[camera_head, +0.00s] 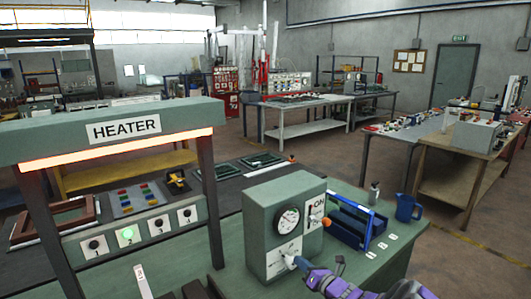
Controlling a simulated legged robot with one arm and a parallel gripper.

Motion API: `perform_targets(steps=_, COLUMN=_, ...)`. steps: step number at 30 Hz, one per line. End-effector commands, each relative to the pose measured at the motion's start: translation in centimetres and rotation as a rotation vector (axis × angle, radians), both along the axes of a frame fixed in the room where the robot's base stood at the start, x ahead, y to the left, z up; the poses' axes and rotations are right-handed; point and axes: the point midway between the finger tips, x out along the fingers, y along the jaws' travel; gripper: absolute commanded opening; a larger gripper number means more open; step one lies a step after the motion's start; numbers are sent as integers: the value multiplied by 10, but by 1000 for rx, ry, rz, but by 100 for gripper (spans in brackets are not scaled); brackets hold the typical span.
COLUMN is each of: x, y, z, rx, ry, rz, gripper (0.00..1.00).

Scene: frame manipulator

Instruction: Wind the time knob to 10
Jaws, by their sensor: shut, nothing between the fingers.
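A grey-green control box (262,222) stands on the green bench. Its front has a round white dial with a black pointer (287,221) and, below it, a white panel (288,250) that looks like the time knob's scale. The knob itself is mostly hidden by my gripper, and the numbers are too small to read. My gripper (296,262), on a purple arm from the lower right, is shut and empty with its tip at the lower part of this panel. I cannot tell whether it touches the knob.
An ON panel with an orange-tipped lever (326,222) is on the box's right. A blue rack (358,222) and blue jug (407,208) stand to the right. A HEATER frame (115,138) with a glowing bar and numbered buttons is at left.

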Motion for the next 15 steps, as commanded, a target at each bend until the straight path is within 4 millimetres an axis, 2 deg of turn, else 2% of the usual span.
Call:
perform_targets(steps=1, x=3, y=6, z=11, rx=4, ry=-25, rz=7, gripper=0)
perform_targets(steps=15, x=5, y=8, z=6, rx=2, ry=-21, rz=7, gripper=0)
